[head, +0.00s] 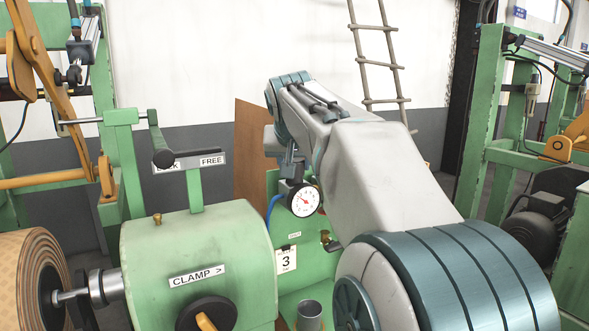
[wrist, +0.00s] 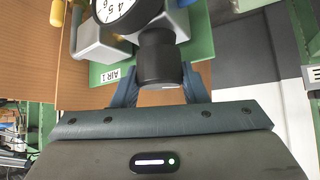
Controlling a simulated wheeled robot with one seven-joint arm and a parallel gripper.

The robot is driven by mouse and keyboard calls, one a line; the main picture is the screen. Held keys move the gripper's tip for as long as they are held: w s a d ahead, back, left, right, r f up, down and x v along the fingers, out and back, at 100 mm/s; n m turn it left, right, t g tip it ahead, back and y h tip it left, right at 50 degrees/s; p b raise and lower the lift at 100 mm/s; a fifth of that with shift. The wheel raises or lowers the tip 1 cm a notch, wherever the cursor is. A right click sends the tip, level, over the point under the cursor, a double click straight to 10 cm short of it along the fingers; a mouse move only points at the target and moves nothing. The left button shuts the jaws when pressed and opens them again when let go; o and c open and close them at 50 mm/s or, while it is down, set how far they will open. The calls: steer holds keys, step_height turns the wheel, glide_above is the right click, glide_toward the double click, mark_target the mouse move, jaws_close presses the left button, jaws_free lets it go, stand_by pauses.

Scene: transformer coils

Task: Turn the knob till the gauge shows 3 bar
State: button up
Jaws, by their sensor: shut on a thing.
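The black knob (wrist: 160,62) sits between the two blue fingers of my gripper (wrist: 161,78) in the wrist view, and the gripper is shut on it. The round white gauge (head: 304,201) faces the head camera, just below my wrist. Its red needle shows, but the numbers are too small to read there. The gauge also shows in the wrist view (wrist: 118,12), cut off by the top edge, with 4, 5 and 6 visible and no needle readable. A card (head: 286,262) reading 3 hangs below the gauge. My arm hides part of the area around the knob.
A blue hose (head: 271,208) runs left of the gauge. A brown panel (head: 250,150) stands behind. A ladder (head: 378,50) leans on the back wall.

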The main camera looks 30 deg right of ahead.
steer(key=shift+m+g+h+b, duration=0.3)
steer(key=shift+m+h+b, duration=0.1)
steer(key=shift+m, duration=0.2)
steer(key=shift+r, duration=0.1)
steer(key=o, duration=1)
steer(key=shift+c, duration=0.2)
steer(key=v, duration=1.4)
steer(key=shift+w+a, duration=0.1)
